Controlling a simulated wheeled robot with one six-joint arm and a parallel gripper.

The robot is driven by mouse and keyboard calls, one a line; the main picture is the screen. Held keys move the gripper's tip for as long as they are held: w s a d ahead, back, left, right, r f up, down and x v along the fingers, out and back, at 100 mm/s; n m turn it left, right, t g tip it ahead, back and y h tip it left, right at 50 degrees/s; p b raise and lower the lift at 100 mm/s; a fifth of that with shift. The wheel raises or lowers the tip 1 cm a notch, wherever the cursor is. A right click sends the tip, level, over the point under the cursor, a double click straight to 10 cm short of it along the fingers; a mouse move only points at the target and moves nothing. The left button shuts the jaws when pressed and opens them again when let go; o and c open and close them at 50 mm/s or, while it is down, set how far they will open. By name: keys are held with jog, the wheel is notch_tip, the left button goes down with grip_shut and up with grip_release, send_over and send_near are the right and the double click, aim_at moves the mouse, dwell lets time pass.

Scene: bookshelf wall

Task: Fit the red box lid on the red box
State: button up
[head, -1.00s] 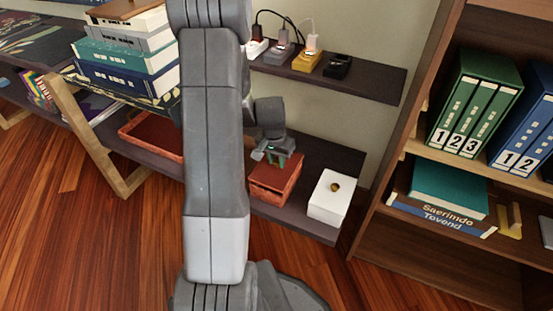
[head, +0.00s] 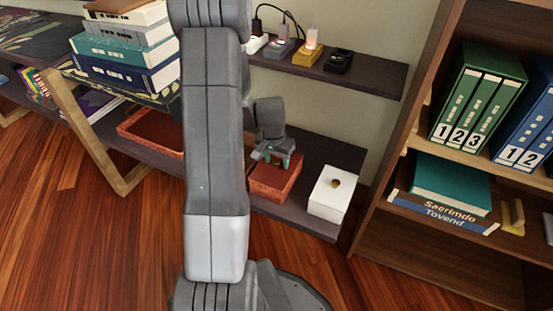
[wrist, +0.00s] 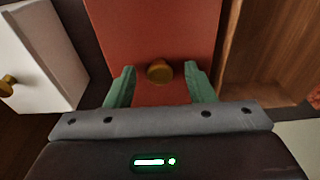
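The red box (head: 268,190) stands on the low dark shelf. The red box lid (head: 290,176) lies on top of it, its edges roughly in line with the box; I cannot make out the seam. In the wrist view the lid (wrist: 150,30) is a flat red surface with a brass knob (wrist: 159,71). My gripper (head: 274,158) is above the lid. Its green fingers, in the wrist view (wrist: 161,86), are spread apart on either side of the knob, with a gap to it on both sides. My arm hides the box's left surroundings in the head view.
A white box (head: 329,194) with a brass knob stands just right of the red box. An open reddish-brown tray (head: 128,128) lies to the left on the same shelf. A charger shelf (head: 375,77) hangs above; a bookcase (head: 388,190) stands at right.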

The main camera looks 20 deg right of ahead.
aim_at(274, 171)
notch_tip(274, 171, up, 14)
jog(key=s+a+p, duration=0.1)
jog(key=p, duration=0.3)
jog(key=shift+s+a+f+p, duration=0.15)
jog(key=shift+a+p, duration=0.15)
jog(key=shift+p, duration=0.1)
jog(key=f+b, duration=0.1)
jog(key=f, duration=0.3)
jog(key=w+d+f+b, duration=0.1)
jog(key=f+b, duration=0.1)
jog(key=f, duration=0.3)
jog(key=f+b, duration=0.2)
jog(key=f, duration=0.3)
jog(key=shift+w+d, duration=0.15)
jog(key=shift+d, duration=0.15)
jog(key=shift+r+p, duration=0.3)
jog(key=shift+r, duration=0.2)
